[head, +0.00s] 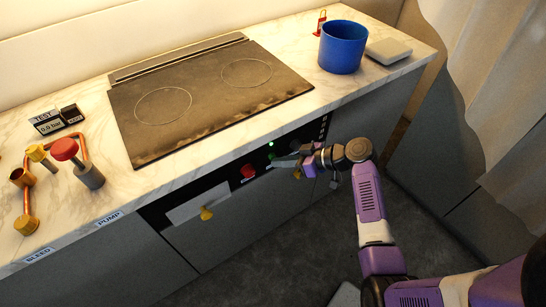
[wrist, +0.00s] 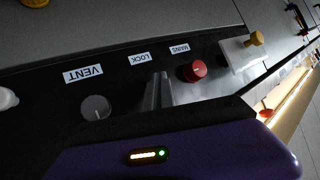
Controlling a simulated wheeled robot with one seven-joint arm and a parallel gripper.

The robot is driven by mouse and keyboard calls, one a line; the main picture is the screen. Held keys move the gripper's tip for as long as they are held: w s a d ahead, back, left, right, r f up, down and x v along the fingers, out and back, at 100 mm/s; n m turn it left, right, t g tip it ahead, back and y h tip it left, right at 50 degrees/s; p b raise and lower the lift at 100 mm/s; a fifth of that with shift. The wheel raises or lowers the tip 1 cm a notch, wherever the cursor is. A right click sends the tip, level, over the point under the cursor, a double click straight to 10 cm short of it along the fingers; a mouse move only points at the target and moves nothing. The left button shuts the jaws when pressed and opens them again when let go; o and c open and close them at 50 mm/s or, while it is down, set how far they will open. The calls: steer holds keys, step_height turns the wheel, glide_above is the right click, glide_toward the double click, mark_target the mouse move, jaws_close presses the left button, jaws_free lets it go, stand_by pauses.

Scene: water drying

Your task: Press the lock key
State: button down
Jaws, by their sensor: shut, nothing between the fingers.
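My gripper (head: 277,163) is shut and empty at the black control panel (head: 222,184) on the counter's front. In the wrist view, the closed grey fingers (wrist: 161,76) point at the panel just below the LOCK label (wrist: 140,59). The lock key itself cannot be made out; the fingers cover the spot below its label. I cannot tell whether the fingertips touch the panel. A red knob (wrist: 194,71) under the MAINS label (wrist: 180,48) is to the right of the fingers. A grey knob (wrist: 96,107) under the VENT label (wrist: 83,73) is to their left.
A white plate with a yellow knob (head: 206,214) sticks out of the panel left of the red knob. A small green light (head: 270,144) glows on the panel. Above are a black cooktop (head: 205,95) and a blue pot (head: 342,47).

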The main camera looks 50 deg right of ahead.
steer(key=shift+r, duration=0.35)
steer(key=s+a+p, duration=0.1)
steer(key=s, duration=0.5)
steer(key=shift+a+f, duration=0.2)
steer(key=shift+a, duration=0.15)
stand_by(0.5)
